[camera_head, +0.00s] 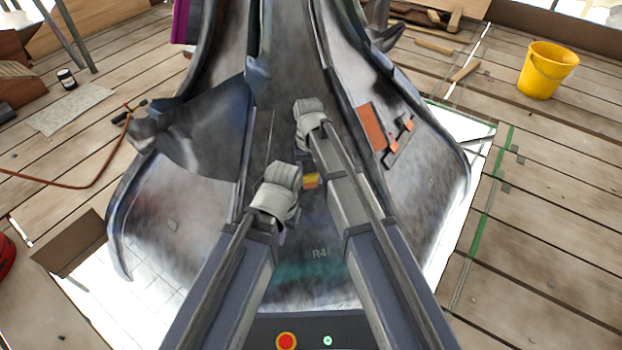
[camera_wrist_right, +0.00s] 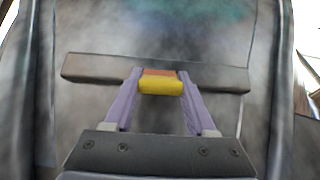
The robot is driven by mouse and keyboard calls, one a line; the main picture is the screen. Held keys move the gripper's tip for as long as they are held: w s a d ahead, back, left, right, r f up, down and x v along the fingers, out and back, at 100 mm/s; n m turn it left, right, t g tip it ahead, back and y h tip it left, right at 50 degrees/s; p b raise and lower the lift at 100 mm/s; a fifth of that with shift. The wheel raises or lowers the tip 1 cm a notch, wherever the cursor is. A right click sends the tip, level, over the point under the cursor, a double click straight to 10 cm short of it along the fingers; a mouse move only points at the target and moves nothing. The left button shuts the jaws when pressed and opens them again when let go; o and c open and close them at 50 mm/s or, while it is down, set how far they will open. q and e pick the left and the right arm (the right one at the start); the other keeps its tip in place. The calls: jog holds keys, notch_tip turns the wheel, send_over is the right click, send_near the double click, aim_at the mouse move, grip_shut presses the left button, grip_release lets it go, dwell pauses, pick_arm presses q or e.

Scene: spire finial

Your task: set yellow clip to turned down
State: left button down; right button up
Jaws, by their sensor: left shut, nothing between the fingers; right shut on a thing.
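The yellow clip (camera_wrist_right: 160,86) is a small block with a yellow face and an orange-red strip along its upper edge. In the right wrist view my right gripper (camera_wrist_right: 161,92) has its two purple fingers shut on it, one on each side. In the head view the clip (camera_head: 311,181) shows between my two forearms, partly hidden, and the right fingers are hidden by the arm. My left gripper (camera_head: 282,236) is lower, left of the clip and apart from it. It is shut and empty; its fingers are mostly hidden.
A grey bar (camera_wrist_right: 95,68) crosses just behind the clip. The big grey metal spire piece (camera_head: 190,200) surrounds both arms, with raised ribs on each side. An orange panel (camera_head: 374,127) is on its right side. A yellow bucket (camera_head: 547,70) stands far right on the planks.

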jog(key=shift+w+f+g, duration=0.1)
jog(key=shift+w+g, duration=0.2)
jog(key=shift+g, duration=0.2)
jog(key=o, duration=1.4)
jog(key=shift+c, duration=0.2)
jog(key=shift+r, duration=0.2)
jog(key=p+v, duration=0.7)
jog(key=shift+r, duration=0.25)
jog(key=shift+a, duration=0.1)
